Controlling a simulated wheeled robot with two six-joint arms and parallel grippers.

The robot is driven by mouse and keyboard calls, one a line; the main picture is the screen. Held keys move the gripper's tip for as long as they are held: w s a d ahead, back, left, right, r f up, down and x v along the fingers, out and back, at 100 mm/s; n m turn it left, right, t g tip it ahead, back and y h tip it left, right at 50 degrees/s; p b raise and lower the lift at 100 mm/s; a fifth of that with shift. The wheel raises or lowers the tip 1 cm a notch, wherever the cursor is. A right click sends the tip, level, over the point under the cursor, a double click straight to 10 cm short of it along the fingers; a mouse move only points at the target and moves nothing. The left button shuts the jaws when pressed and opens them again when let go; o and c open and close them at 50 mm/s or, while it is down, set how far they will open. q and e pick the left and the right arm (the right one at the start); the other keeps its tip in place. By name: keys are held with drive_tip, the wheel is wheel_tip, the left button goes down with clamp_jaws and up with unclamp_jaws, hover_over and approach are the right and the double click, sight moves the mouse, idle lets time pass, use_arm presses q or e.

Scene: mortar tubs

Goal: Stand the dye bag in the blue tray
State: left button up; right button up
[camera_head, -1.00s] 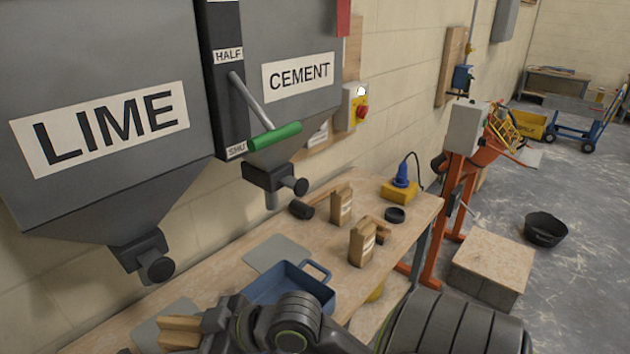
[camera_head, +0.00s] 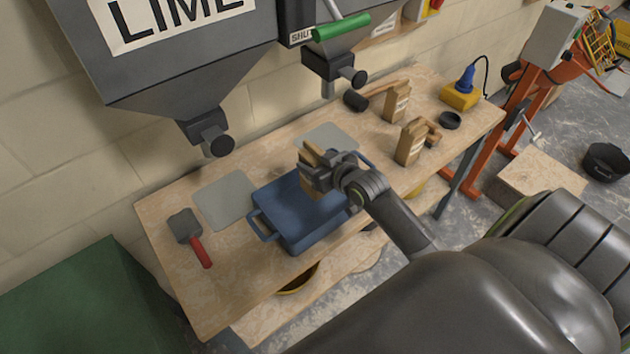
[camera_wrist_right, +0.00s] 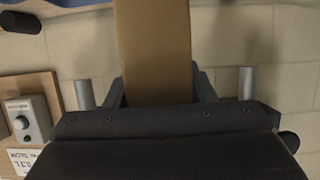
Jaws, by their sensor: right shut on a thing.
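My right gripper (camera_head: 314,172) is shut on a tan paper dye bag (camera_head: 310,157), at the far right part of the blue tray (camera_head: 284,236) in the head view. The gripper hides part of the bag, and I cannot tell whether the bag touches the tray. In the right wrist view the bag (camera_wrist_right: 152,45) runs up between the two fingers (camera_wrist_right: 160,90). The tray sits on the wooden bench with handles at its near left and far right sides. My left gripper is not in view.
Two similar bags, one farther back (camera_head: 397,101) and one nearer (camera_head: 411,141), stand on the bench (camera_head: 178,292) to the right. A red-handled scraper (camera_head: 190,238) and a grey plate (camera_head: 225,198) lie left of the tray. The lime hopper outlet (camera_head: 208,132) hangs behind.

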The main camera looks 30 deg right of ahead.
wheel_tip(320, 180, down, 6)
drive_tip(key=shift+r, duration=0.1)
drive_tip(key=shift+f, duration=0.55)
drive_tip(key=shift+f, duration=0.1)
drive_tip(key=o, duration=1.6)
drive_tip(key=shift+f, duration=0.1)
drive_tip(key=shift+c, duration=0.2)
